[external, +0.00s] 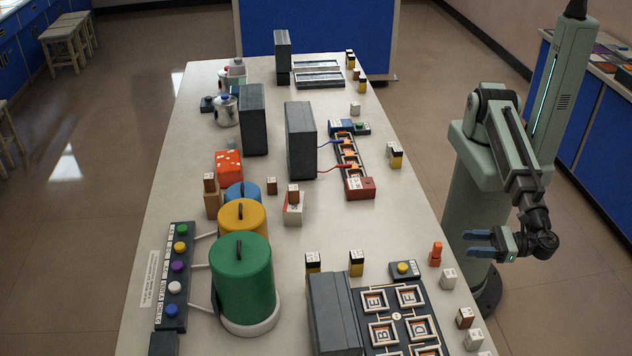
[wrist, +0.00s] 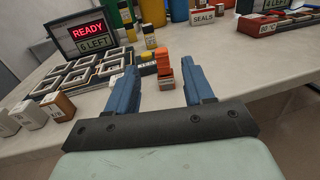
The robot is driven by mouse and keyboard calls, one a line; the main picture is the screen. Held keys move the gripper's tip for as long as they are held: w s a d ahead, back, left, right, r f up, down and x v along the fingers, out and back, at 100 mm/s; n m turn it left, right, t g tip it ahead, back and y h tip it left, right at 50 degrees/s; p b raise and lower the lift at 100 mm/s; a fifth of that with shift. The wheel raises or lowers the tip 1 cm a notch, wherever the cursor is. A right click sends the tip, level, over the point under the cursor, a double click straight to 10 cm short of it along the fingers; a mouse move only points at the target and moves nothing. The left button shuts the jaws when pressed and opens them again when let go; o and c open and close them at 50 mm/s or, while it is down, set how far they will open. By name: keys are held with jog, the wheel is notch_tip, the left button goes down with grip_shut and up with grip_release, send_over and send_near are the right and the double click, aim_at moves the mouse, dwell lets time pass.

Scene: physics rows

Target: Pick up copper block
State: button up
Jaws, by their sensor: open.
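My gripper (external: 470,244) is open and empty beyond the table's right edge in the external view; its two blue fingers also show in the wrist view (wrist: 159,78). A small orange upright piece (external: 436,253) stands near that edge, ahead of the fingers; it appears between them in the wrist view (wrist: 163,66). A small cube with a brown face (external: 465,317) sits along the same edge, and in the wrist view a brown-faced cube (wrist: 57,106) lies left of the fingers. The labels are too small to read, so I cannot tell which piece is the copper block.
Two white cubes (external: 449,278) (external: 473,340) sit along the table's right edge. A box with a yellow button (external: 404,270) and a dark tray of lettered frames (external: 396,317) stand close by. A screen (wrist: 88,34) reads READY. Green, yellow and blue canisters (external: 243,280) stand farther left.

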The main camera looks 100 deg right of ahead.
aim_at(439, 243)
jog(key=shift+w+d, duration=0.25)
jog(key=shift+w, duration=0.95)
jog(key=shift+w+d, duration=0.2)
jog(key=shift+w, duration=0.95)
jog(key=shift+w+d+f, duration=0.1)
jog(key=shift+w+d, duration=0.05)
jog(key=shift+w, duration=0.7)
jog(key=shift+w+d+f, duration=0.15)
jog(key=shift+w+d, duration=0.05)
jog(key=shift+w, duration=0.65)
jog(key=shift+w+d+f, duration=0.1)
jog(key=shift+w+d, duration=0.05)
jog(key=shift+w, duration=0.7)
grip_shut()
